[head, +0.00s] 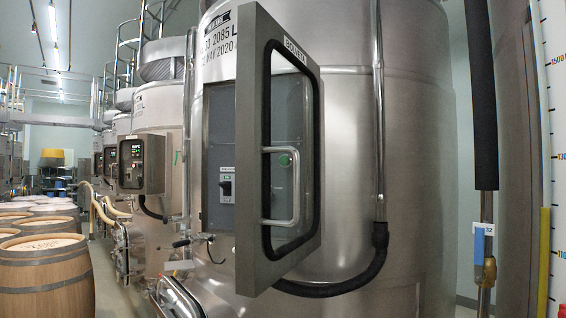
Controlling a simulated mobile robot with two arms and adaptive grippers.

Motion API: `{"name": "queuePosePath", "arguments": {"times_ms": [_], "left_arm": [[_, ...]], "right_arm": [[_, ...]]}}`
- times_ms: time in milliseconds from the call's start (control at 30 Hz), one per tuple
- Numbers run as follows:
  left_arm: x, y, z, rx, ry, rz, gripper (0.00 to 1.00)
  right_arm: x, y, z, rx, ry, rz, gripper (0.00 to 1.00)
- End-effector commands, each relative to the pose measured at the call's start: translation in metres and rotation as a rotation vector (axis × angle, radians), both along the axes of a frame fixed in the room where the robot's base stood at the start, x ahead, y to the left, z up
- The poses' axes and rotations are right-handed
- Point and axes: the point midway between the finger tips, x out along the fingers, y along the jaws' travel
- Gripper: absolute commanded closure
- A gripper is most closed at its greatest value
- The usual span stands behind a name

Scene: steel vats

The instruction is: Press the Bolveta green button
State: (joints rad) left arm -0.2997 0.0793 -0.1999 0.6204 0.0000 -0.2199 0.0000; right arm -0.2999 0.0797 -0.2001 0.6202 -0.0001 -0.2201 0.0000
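The control box labelled BOLVETA (296,52) is on the large steel vat in the middle of the head view. Its framed glass door (249,150) appears swung open toward me, with a silver handle (296,190) on it. A small round green button (285,160) shows through the glass, partly framed by the handle. A grey inner panel (221,130) shows left of the door frame. It carries a small dark-and-white switch unit (227,188). Neither of my grippers is in view.
The steel vat (400,170) fills the middle and right. A black hose (345,285) curves below the box. A pipe with a blue valve handle (478,248) stands at right. Wooden barrels (45,270) line the left, and another vat with a control box (140,163) stands behind.

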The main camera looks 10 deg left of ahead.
Motion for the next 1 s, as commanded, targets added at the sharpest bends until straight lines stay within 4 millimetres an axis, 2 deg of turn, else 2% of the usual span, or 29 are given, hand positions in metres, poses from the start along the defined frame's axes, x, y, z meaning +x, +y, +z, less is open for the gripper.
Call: {"name": "queuePosePath", "arguments": {"times_ms": [267, 1000], "left_arm": [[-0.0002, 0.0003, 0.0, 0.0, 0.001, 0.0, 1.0], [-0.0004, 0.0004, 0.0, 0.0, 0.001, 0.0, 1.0]], "right_arm": [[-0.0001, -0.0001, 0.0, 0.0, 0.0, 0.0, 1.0], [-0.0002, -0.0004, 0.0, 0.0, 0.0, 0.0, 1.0]]}}
